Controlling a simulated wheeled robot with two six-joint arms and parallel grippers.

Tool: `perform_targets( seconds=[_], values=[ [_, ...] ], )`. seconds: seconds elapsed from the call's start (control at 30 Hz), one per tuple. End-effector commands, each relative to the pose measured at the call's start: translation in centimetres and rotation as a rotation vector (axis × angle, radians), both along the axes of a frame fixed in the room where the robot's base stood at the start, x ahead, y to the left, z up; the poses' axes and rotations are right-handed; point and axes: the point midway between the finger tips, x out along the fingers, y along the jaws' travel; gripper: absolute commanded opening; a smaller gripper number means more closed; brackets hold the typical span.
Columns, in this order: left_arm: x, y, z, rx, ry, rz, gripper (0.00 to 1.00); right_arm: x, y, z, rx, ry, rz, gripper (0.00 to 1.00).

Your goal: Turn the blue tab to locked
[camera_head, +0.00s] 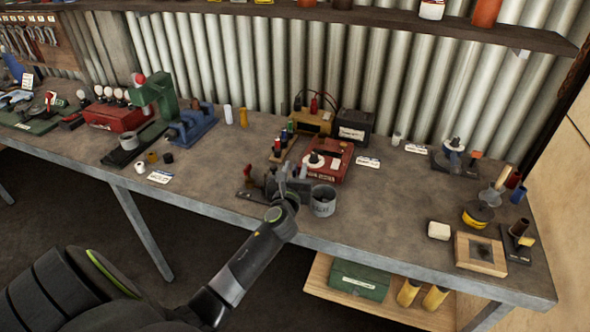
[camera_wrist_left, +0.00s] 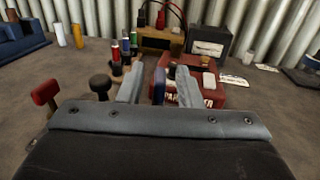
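My left gripper (camera_head: 288,177) is over the front part of the bench, just in front of the red box. In the left wrist view its two grey fingers (camera_wrist_left: 160,78) stand apart. A narrow upright blue tab (camera_wrist_left: 159,87) shows between them, with a gap on each side. The tab's lower part is hidden by the gripper body, so I cannot tell its position or any locked marking. In the head view I cannot make out the tab behind the gripper. My right gripper is not in view.
A red-handled lever (camera_wrist_left: 45,93) and a black knob (camera_wrist_left: 100,86) stand left of the fingers. A red box (camera_head: 328,160) is just behind. A grey cup (camera_head: 323,201) stands close right of the gripper.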

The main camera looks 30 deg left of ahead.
Motion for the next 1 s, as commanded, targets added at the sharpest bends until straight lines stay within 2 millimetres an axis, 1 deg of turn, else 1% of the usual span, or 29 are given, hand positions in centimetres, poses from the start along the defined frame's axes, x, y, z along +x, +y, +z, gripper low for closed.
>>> perform_targets(
  seconds=[0.27, 0.3, 0.53, 0.83, 1.0],
  values=[
    [0.17, 0.08, 0.01, 0.0, 0.0, 0.0, 0.32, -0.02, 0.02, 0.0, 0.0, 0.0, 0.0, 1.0],
    [0.16, 0.07, 0.01, 0.0, 0.0, 0.0, 0.3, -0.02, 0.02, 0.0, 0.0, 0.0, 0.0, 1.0],
    [0.15, 0.06, 0.01, 0.0, 0.0, 0.0, 0.0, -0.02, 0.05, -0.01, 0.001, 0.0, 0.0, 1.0],
    [0.16, 0.04, -0.02, 0.0, 0.0, 0.011, 0.0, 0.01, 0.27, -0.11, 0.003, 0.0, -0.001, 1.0],
    [0.18, -0.03, -0.1, -0.002, -0.001, 0.063, 0.0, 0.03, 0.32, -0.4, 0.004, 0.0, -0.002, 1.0]
  ],
)
